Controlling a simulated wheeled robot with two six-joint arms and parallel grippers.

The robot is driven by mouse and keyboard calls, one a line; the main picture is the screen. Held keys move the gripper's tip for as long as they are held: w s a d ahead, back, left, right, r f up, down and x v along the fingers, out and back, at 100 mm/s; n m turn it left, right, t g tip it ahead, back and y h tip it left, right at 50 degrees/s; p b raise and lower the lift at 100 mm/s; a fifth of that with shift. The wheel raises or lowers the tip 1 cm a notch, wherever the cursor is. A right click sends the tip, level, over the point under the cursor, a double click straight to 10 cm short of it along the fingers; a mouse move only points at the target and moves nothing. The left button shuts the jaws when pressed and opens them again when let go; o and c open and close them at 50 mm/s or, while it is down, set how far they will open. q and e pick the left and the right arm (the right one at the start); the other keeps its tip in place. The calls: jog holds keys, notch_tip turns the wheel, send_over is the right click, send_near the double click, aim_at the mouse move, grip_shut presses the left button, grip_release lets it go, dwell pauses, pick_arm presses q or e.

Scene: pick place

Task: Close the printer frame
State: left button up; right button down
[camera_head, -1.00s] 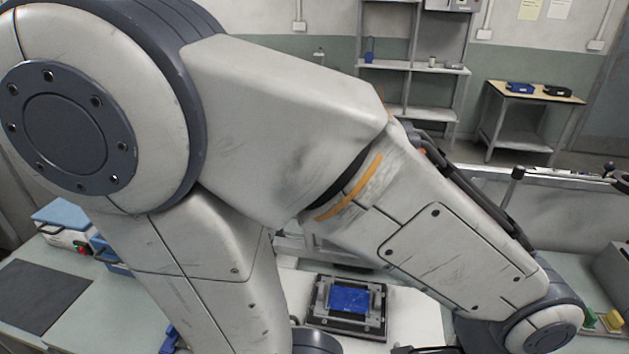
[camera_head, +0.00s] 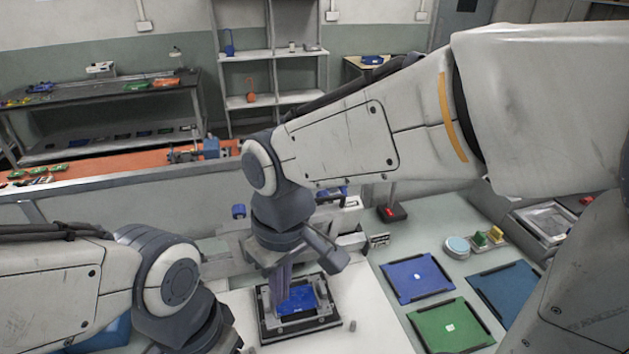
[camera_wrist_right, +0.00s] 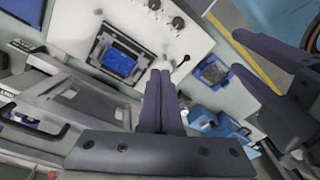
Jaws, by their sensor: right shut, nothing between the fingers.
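The grey printer frame (camera_wrist_right: 85,95) is at the left of the right wrist view. In the head view, grey printer parts (camera_head: 236,246) stand behind a black holder (camera_head: 268,329) with a blue board (camera_head: 297,299), mostly behind my right arm. I cannot tell the frame's angle. The blue board also shows in the wrist view (camera_wrist_right: 118,61), uncovered. My right gripper (camera_head: 283,303) points down over the holder. Its fingers (camera_wrist_right: 163,75) are together and empty; contact is unclear. My left gripper (camera_wrist_right: 234,54) has spread, empty fingers at the right of the wrist view.
Blue (camera_head: 417,278) and green (camera_head: 451,327) mats lie on the bench to the right.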

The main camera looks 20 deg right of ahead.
jog(key=w+d+r+m+p, duration=0.1)
jog(key=w+d+r, duration=0.35)
jog(key=w, duration=0.35)
jog(key=w+d+r+m+h+p, duration=0.1)
jog(key=w+d+r+m, duration=0.15)
jog(key=w+d, duration=0.45)
jog(key=w+d+r+m+p, duration=0.1)
jog(key=w+d+r, duration=0.35)
jog(key=w, duration=0.45)
jog(key=p, duration=0.4)
send_over(337, 204)
jog(key=w, duration=0.2)
jog(key=shift+t, duration=0.3)
jog(key=f, duration=1)
jog(key=shift+s+d, duration=0.1)
jog(key=shift+s, duration=0.1)
jog(key=shift+s+d+f, duration=0.1)
jog(key=shift+s+f, duration=0.2)
jog(key=shift+s, duration=0.2)
